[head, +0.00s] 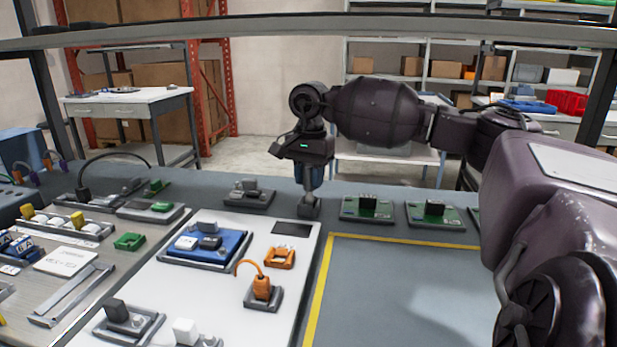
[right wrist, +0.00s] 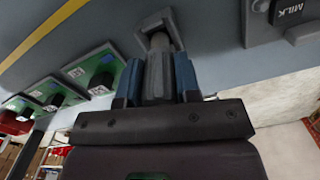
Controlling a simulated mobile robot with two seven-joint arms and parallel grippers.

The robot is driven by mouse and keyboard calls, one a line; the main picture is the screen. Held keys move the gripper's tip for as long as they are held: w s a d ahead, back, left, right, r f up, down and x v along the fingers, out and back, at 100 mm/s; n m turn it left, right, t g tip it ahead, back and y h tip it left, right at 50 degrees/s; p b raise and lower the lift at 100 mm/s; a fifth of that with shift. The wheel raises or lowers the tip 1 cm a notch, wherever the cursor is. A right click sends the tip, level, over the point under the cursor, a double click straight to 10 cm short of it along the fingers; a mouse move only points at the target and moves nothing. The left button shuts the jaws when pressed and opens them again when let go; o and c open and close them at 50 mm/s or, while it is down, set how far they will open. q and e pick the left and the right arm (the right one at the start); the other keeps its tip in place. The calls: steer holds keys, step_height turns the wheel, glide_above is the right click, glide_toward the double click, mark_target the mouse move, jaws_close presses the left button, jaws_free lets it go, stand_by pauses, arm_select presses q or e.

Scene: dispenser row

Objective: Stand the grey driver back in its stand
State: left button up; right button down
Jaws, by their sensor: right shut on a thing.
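My right gripper (head: 309,178) points down at the back of the bench, its blue fingers shut on the grey driver (right wrist: 158,75). In the head view the driver (head: 308,186) shows only as a thin grey shaft below and between the fingers. Its lower end meets a dark grey stand (head: 309,209). In the right wrist view the driver's far end reaches the opening of the stand (right wrist: 156,24); how deep it sits I cannot tell. The driver looks about upright. My left gripper is not in view.
Green boards with black blocks (head: 367,207) stand right of the stand. A grey unit on a dark base (head: 249,192) stands to its left. A white panel (head: 225,275) holds a blue tray (head: 205,262) and orange parts (head: 262,288). The yellow-bordered area (head: 400,290) is clear.

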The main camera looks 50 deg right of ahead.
steer(key=shift+f, duration=0.6)
steer(key=c, duration=0.8)
jaws_free()
steer(key=shift+r, duration=4.4)
